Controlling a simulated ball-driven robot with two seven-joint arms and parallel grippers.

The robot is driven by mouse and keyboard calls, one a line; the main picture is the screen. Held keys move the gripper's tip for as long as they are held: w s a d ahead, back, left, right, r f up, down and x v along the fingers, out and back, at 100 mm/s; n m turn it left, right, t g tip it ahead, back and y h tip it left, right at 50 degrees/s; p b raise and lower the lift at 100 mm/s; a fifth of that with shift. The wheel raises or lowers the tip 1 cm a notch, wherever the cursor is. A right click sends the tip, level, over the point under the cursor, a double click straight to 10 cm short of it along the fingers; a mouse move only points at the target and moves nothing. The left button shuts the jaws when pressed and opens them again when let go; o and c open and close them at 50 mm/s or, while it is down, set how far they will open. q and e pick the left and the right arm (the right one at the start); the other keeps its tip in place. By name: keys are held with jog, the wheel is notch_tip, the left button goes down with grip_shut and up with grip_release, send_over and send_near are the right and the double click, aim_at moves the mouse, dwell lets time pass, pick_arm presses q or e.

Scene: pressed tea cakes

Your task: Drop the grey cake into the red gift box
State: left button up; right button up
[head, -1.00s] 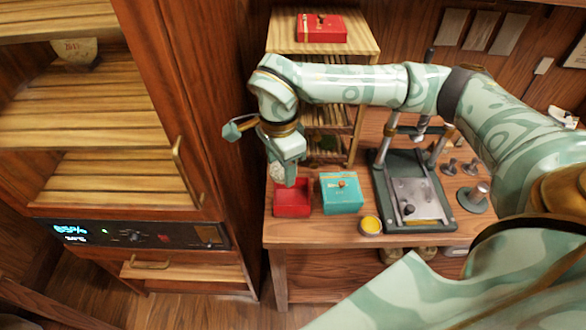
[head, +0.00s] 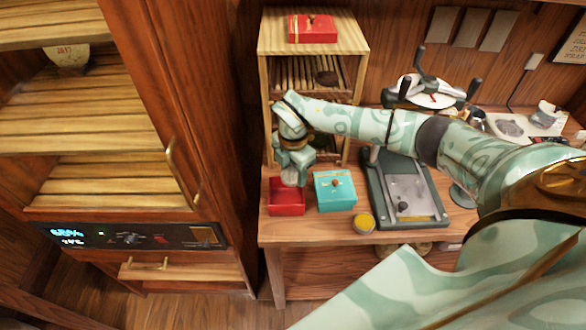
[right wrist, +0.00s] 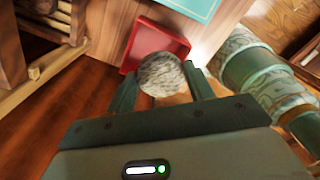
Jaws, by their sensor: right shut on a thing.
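The grey cake (right wrist: 161,75) is round and speckled, held between the two fingers of my right gripper (right wrist: 161,86) in the right wrist view. In the head view the cake (head: 290,178) shows as a pale shape under my right gripper (head: 292,172), at the back edge of the open red gift box. The red gift box (head: 286,203) stands at the left end of the table. In the right wrist view the box (right wrist: 143,45) lies just beyond the cake, which overlaps its near rim in the picture. My left gripper is not in view.
A teal box (head: 335,194) with a lid stands right of the red box. A closed red box (head: 312,29) sits on the wooden rack (head: 325,45) behind. A cabinet (head: 130,200) stands left.

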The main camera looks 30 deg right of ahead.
aim_at(294, 174)
notch_tip(294, 174, down, 6)
jog(key=b, duration=0.5)
jog(key=shift+f+b, duration=0.1)
jog(key=shift+b, duration=0.25)
jog(key=o, duration=1)
jog(key=shift+o, duration=0.2)
jog(key=shift+r, duration=0.2)
notch_tip(294, 174, up, 16)
jog(key=p, duration=0.2)
jog(key=shift+s, duration=0.1)
